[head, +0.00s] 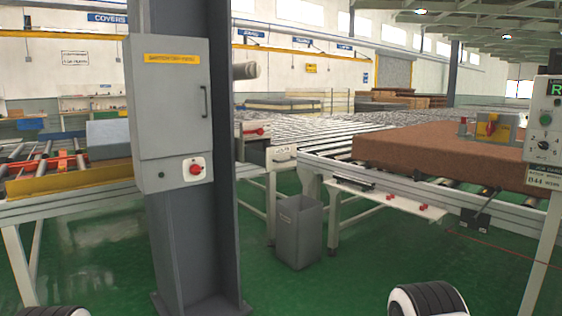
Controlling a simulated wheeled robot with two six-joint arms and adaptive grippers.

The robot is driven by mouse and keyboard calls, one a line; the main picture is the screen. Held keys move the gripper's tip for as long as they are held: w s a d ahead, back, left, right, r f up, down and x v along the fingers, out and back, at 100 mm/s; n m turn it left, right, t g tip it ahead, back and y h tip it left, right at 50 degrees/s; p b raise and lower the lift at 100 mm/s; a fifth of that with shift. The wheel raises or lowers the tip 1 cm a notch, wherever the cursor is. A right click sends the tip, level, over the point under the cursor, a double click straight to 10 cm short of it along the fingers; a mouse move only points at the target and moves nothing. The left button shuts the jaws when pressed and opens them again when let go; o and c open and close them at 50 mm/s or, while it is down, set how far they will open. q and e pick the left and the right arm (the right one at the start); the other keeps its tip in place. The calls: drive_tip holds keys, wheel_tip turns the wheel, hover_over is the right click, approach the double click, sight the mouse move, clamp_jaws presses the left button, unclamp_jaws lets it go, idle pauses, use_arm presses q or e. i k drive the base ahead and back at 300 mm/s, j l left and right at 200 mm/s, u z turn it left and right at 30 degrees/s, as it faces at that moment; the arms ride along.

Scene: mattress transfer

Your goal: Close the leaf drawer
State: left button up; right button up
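A small grey drawer unit with a pale front (282,155) and a dark handle sits under the end of the roller conveyor, just right of the grey column. I cannot tell how far it stands out. A flat white leaf (385,198) with red parts on it juts out below the near edge of the right-hand conveyor. I cannot tell which of the two is the leaf drawer. Neither of my grippers is in view.
A grey column (195,245) carries a switch cabinet (172,105). A grey bin (299,232) stands on the green floor below the drawer. A brown mattress (420,155) lies on the right conveyor. A control panel stands at far right. Open floor lies in front.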

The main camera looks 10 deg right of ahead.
sight(272, 157)
drive_tip(key=i+j, duration=0.1)
drive_tip(key=i, duration=0.35)
drive_tip(key=i+j+u, duration=0.15)
drive_tip(key=i, duration=0.3)
